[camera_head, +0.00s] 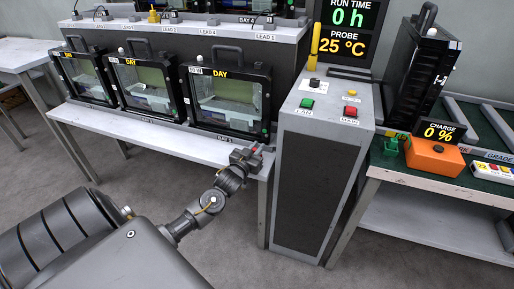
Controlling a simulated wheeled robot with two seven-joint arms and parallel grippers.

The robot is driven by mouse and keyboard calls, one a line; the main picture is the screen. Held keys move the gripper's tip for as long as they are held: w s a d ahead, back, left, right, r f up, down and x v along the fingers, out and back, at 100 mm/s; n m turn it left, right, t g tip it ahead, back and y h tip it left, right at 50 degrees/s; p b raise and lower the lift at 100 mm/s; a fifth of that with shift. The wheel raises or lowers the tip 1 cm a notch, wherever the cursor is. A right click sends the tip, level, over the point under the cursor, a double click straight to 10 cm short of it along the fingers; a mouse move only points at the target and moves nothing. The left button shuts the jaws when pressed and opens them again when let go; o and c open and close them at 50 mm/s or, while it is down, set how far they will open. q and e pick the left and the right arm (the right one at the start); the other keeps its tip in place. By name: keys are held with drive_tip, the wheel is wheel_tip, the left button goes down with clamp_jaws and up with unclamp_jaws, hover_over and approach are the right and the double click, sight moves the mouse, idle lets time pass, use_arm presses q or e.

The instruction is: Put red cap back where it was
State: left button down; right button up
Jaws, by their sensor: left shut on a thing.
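My left gripper (250,157) reaches in from the lower left and is shut at the front edge of the white bench, just below the right-hand housing. A small bit of red, which I take to be the red cap (257,147), shows at its fingertips; most of it is hidden by the fingers. The right-hand floodlight housing (225,128) stands upright on the bench, with a glass front and a DAY label. Two similar housings, the middle one (147,109) and the left one (85,100), stand beside it. My right gripper is out of view.
A grey pedestal (325,165) with a green button (307,103) and a red button (350,111) stands close right of my gripper. An orange charge box (434,156) sits on the green-topped table at right. The white bench (150,127) has a narrow free front strip.

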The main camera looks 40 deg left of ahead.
use_arm(q)
drive_tip(key=c, duration=1.3)
unclamp_jaws()
drive_tip(key=shift+c, duration=0.2)
drive_tip(key=shift+r, duration=0.1)
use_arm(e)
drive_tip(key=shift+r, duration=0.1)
